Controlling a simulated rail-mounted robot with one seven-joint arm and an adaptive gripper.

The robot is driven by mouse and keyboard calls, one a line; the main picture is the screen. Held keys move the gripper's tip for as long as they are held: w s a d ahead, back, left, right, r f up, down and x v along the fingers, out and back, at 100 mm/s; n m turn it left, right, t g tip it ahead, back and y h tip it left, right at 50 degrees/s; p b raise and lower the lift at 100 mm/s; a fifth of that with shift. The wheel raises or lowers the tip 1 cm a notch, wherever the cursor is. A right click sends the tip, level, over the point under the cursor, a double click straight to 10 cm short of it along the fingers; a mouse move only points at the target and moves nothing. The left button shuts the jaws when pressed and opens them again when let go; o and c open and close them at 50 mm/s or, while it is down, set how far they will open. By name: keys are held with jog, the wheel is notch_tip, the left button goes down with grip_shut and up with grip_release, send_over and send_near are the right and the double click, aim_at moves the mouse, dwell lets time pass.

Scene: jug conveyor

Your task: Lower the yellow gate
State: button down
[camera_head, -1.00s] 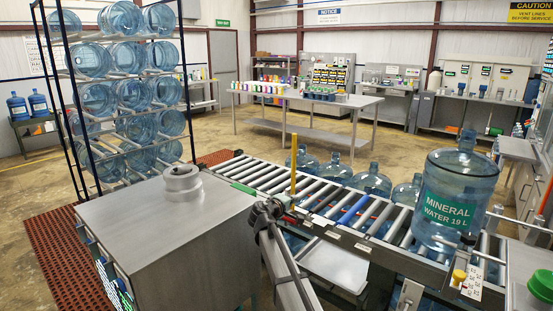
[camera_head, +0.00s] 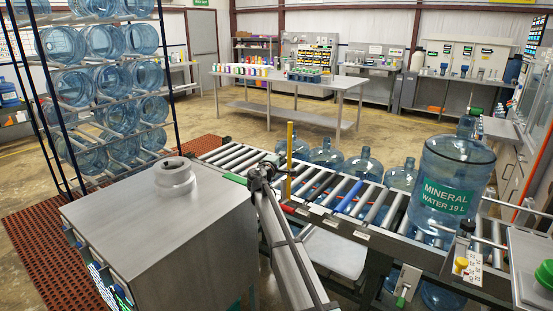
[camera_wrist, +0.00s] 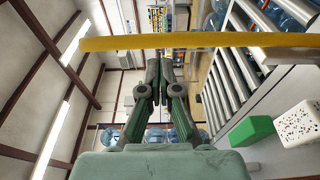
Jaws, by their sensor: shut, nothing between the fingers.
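The yellow gate (camera_head: 289,150) is a thin upright bar at the near side rail of the roller conveyor (camera_head: 330,190). In the wrist view the yellow gate (camera_wrist: 200,41) runs across the upper part of the picture, beyond my fingers. My gripper (camera_head: 262,168) is just left of the bar in the head view, at about the height of its middle or lower part. In the wrist view my gripper (camera_wrist: 166,62) is shut and empty, its tips close to the bar. I cannot tell whether they touch it. The arm hides the bar's foot partly.
A large jug labelled mineral water (camera_head: 448,185) stands on the conveyor's right part. Several jugs stand behind the conveyor. A grey cabinet (camera_head: 160,240) is at the near left, beside a jug rack (camera_head: 62,110). A green block (camera_wrist: 250,130) and white perforated block (camera_wrist: 299,124) show in the wrist view.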

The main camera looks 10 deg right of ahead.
jog(key=p+x, duration=0.1)
jog(key=x, duration=0.4)
jog(key=shift+w+d+p, duration=0.15)
jog(key=shift+w+p, duration=0.15)
jog(key=shift+p, duration=0.1)
jog(key=shift+w, duration=0.1)
